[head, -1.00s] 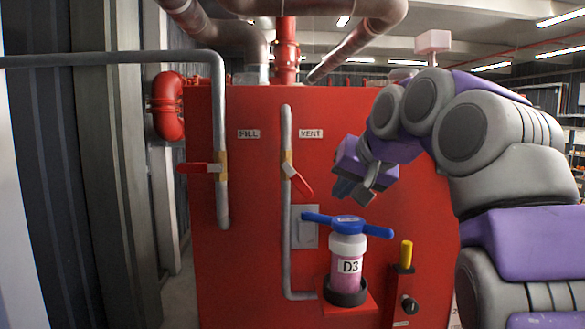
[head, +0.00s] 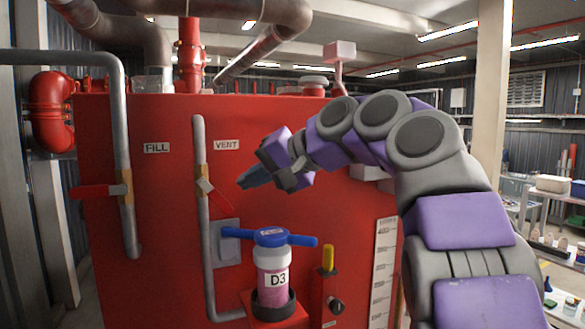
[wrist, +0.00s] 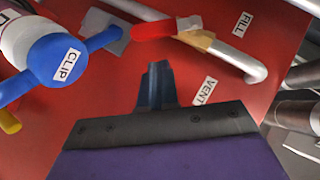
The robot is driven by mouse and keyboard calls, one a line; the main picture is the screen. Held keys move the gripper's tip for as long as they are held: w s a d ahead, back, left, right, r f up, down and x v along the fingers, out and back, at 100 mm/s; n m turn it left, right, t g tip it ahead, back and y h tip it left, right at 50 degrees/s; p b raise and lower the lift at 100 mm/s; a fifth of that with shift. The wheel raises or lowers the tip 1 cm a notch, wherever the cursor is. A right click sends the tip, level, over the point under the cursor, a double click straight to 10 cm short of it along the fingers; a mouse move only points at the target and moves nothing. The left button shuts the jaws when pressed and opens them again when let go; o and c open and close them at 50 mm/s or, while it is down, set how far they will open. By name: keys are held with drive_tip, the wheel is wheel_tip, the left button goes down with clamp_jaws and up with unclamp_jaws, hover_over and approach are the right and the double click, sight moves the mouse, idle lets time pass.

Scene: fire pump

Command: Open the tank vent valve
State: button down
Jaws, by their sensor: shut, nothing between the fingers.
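The vent valve has a red handle (head: 213,195) on a grey vertical pipe (head: 202,240), below the VENT label (head: 227,145). The handle slants down to the right from a brass-coloured body (head: 202,180). In the wrist view the red handle (wrist: 153,31) lies ahead of the fingers, beside the brass body (wrist: 198,40). My gripper (head: 243,182) is shut and empty, to the right of the handle and apart from it in the head view. Its dark fingers (wrist: 156,80) are together in the wrist view, pointing toward the red panel.
The fill valve's red handle (head: 93,191) lies level at left. A blue-topped D3 canister (head: 273,267) stands below the gripper on a red shelf, its blue bar (head: 300,240) sticking out. A yellow-topped post (head: 328,258) stands beside it. Shelves (head: 555,205) are at right.

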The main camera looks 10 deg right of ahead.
sight(223, 211)
drive_tip(key=f+b, duration=0.1)
drive_tip(key=a+f+m+y+b, duration=0.1)
drive_tip(key=f, duration=0.1)
drive_tip(key=s+f+y+b, duration=0.1)
drive_tip(key=shift+a+f+m, duration=0.3)
drive_tip(key=shift+a, duration=0.05)
drive_tip(key=shift+a+f+m+y+b, duration=0.35)
drive_tip(key=shift+a+y+b, duration=0.15)
drive_tip(key=shift+b, duration=0.1)
drive_tip(key=shift+a+f+m+y+b, duration=0.25)
drive_tip(key=shift+a+m+y+b, duration=0.1)
drive_tip(key=shift+a+y+b, duration=0.2)
drive_tip(key=shift+a+f+m+t+y+b, duration=0.2)
drive_tip(key=shift+m+t+y+b, duration=0.15)
drive_tip(key=shift+t+b, duration=0.1)
drive_tip(key=shift+m+y+b, duration=0.3)
drive_tip(key=shift+m+b, duration=0.05)
drive_tip(key=shift+b, duration=0.05)
